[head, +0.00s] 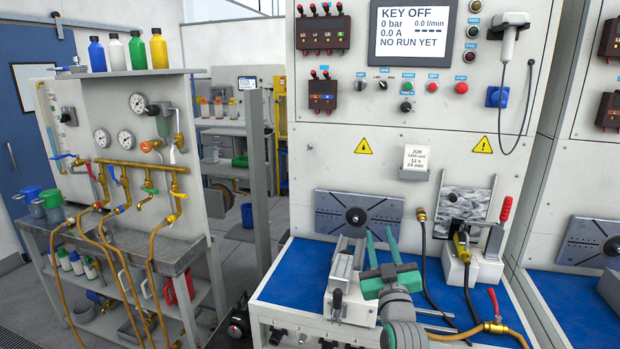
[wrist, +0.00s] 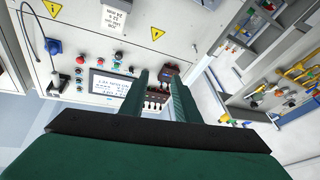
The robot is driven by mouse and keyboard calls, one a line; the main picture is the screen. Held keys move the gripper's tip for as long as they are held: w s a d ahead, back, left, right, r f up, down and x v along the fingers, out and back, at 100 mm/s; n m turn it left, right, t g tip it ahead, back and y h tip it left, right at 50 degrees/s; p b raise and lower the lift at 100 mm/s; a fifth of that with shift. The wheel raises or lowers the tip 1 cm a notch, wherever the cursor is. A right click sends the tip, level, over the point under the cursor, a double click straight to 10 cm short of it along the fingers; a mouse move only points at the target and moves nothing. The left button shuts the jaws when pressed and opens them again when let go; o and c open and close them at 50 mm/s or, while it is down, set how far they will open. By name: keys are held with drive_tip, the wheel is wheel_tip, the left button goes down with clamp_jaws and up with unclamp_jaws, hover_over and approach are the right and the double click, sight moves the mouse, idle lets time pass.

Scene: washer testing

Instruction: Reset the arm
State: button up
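My gripper (head: 380,245) is above the blue bench mat (head: 285,283) at the front of the test panel, beside the grey vise. Its two green fingers stand apart and point up toward the panel. In the wrist view my gripper (wrist: 161,90) also shows its two fingers spread with a gap between them and nothing held. Through that gap the wrist view shows the display and dark sockets of the panel, upside down.
The grey vise (head: 345,280) stands just left of my gripper. A clamp fixture with a red handle (head: 505,209) is to the right, with hoses near it. The display (head: 413,28) reads KEY OFF. A plumbing bench (head: 130,165) with bottles and brass pipes stands left.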

drive_tip(key=s+a+f+m, duration=0.1)
drive_tip(key=s+a+f, duration=0.2)
drive_tip(key=f, duration=0.3)
drive_tip(key=s+a+f+m+g+h, duration=0.1)
drive_tip(key=s+a+f, duration=0.2)
drive_tip(key=f, duration=0.4)
drive_tip(key=s+a+f+m, duration=0.2)
drive_tip(key=s+a+f, duration=0.1)
drive_tip(key=f, duration=0.3)
drive_tip(key=s+a+f+m+g+h, duration=0.1)
drive_tip(key=s+a+f, duration=0.2)
drive_tip(key=s+f, duration=0.4)
drive_tip(key=s+a+f+g, duration=0.1)
drive_tip(key=s+a+f, duration=0.1)
drive_tip(key=s+f, duration=0.5)
drive_tip(key=s+a+n+g+y, duration=0.1)
drive_tip(key=s+a, duration=0.1)
drive_tip(key=s, duration=1.5)
drive_tip(key=s+a+g+y, duration=0.1)
drive_tip(key=s+a+g, duration=0.1)
drive_tip(key=s, duration=1.5)
drive_tip(key=shift+n, duration=0.4)
drive_tip(key=shift+s+d+f, duration=0.1)
drive_tip(key=shift+s, duration=0.05)
